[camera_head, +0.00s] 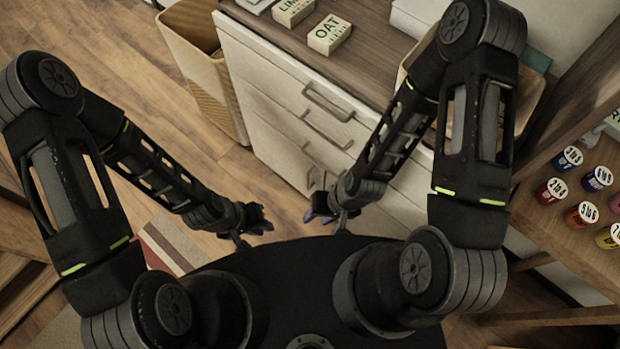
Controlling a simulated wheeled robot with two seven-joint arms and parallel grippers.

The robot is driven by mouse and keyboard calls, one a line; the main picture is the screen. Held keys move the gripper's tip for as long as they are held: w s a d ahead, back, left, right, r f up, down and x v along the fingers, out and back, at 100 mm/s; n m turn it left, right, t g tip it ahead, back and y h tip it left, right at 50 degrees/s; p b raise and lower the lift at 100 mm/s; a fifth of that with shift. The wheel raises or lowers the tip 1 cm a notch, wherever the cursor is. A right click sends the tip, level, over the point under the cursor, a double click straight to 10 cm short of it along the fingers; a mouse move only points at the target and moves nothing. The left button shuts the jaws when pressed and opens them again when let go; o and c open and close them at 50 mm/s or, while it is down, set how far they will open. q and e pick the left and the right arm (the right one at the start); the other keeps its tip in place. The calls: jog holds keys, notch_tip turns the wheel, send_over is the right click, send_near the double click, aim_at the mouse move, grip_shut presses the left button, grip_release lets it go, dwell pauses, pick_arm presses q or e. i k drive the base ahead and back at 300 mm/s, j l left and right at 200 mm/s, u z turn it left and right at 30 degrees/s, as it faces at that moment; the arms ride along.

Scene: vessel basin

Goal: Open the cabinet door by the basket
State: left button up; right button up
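A white cabinet (262,92) with a wooden top stands in the upper middle, its front facing my body. Bar handles (328,101) show on its front, stacked one below another. The fronts that I can see look closed. The tall tan basket (222,92) stands on the floor against the cabinet's left end. My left gripper (262,220) hangs low in front of the cabinet, apart from it. My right gripper (322,208) is low near the cabinet's lower front; contact cannot be told. Both grippers are small and dark, so their opening is unclear. My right arm hides the cabinet's right part.
Blocks lettered "OAT" (329,34) and "LIM" (293,11) lie on the cabinet top. A wooden shelf (545,222) with several numbered jars stands at right. A striped rug (172,243) lies at lower left. Wooden floor (120,70) is clear left of the basket.

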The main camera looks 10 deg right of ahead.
aim_at(285, 157)
jog(key=k+l+z, duration=0.15)
jog(key=k+z, duration=0.2)
jog(key=k+l+z, duration=0.2)
jog(key=z, duration=0.2)
jog(key=l+z, duration=0.35)
jog(key=l, duration=0.15)
